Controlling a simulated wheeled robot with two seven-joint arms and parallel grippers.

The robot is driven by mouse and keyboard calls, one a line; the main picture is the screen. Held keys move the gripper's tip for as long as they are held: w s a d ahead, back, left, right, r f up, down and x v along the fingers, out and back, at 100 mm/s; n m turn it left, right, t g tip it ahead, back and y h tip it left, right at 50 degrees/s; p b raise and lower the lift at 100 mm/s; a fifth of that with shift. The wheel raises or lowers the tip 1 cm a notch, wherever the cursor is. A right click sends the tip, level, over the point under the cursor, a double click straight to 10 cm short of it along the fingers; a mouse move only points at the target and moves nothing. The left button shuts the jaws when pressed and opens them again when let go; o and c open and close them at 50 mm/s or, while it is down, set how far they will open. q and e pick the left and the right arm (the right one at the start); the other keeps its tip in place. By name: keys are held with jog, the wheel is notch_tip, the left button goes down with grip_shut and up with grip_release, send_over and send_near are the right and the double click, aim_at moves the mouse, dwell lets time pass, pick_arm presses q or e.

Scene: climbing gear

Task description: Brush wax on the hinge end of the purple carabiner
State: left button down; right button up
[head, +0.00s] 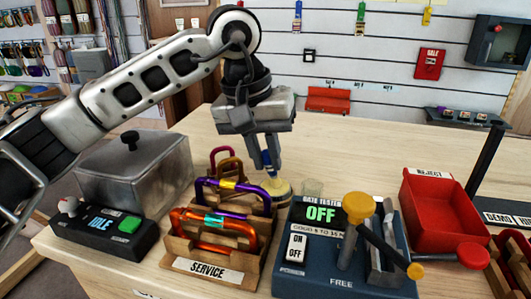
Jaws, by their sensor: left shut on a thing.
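The purple carabiner (232,207) rests in the wooden SERVICE rack (179,258), behind an orange carabiner and in front of yellow and dark red ones. It has a yellow band on its top bar. My left gripper (264,167) points down behind the right part of the rack and is shut on a slim blue handle (267,160), seemingly the brush. A pale yellow round piece (280,192) shows just below the handle, by the purple carabiner's right end. I cannot tell whether it is the brush head or a wax container, or whether it touches the carabiner. My right gripper is not in view.
A blue gate tester (326,278) reading OFF, with a yellow-knobbed lever, stands close right of the rack. A red REJECT bin (436,237) is further right. A metal lidded box (128,186) and an IDLE control box (98,238) stand left. Bare table lies behind the tester.

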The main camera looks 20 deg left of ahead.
pick_arm(q)
jog(key=shift+r+p, duration=2.55)
jog(key=shift+r, duration=0.95)
